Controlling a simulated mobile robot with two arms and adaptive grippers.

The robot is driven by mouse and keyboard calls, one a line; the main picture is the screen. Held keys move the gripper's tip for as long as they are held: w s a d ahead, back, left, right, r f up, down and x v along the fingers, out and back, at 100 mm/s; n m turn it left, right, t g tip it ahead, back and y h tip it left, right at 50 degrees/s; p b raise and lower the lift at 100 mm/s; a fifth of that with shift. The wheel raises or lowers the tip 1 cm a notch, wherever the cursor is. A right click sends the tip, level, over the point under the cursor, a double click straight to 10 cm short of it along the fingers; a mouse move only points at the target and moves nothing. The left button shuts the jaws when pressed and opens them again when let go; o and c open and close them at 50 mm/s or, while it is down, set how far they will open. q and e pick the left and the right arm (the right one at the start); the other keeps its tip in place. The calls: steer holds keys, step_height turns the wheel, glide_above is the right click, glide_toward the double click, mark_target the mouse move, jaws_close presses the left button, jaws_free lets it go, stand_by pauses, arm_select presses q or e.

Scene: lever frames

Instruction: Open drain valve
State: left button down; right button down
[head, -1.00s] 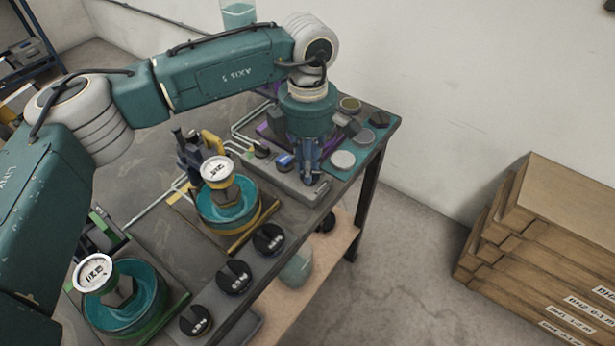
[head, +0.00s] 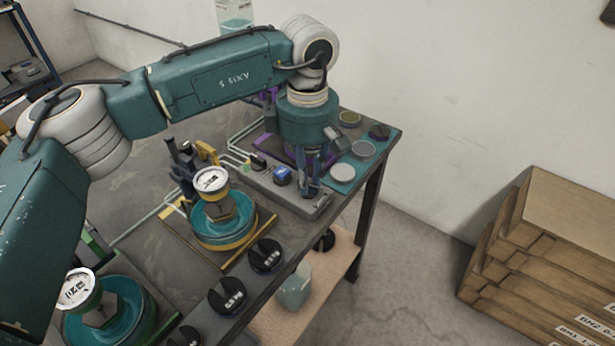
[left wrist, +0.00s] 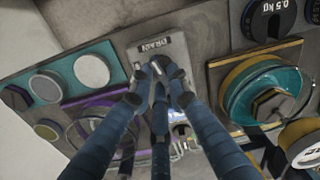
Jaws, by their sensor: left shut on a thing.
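My left gripper (head: 311,190) reaches down to the right end of a grey valve panel (head: 318,210) on the bench. In the left wrist view, its blue fingers (left wrist: 158,72) close together beside a label reading DRAIN (left wrist: 152,44). They are shut on the small drain valve handle, which the fingers mostly hide; how far it is turned cannot be told. A blue valve handle (head: 282,176) and a dark one (head: 258,161) stand farther left on the same panel, apart from the gripper. My right gripper is not in view.
A teal round device with a white gauge (head: 211,180) stands left of the panel, another (head: 76,289) at lower left. Black weights (head: 266,256) line the bench's front edge. Round discs (head: 342,173) lie right of the panel. Wooden crates (head: 560,230) stand at right.

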arm_select(q)
steer(key=shift+w+r, duration=0.1)
steer(key=shift+r, duration=0.05)
steer(key=c, duration=1.7)
jaws_free()
steer(key=shift+o, duration=0.2)
step_height(320, 180, up, 12)
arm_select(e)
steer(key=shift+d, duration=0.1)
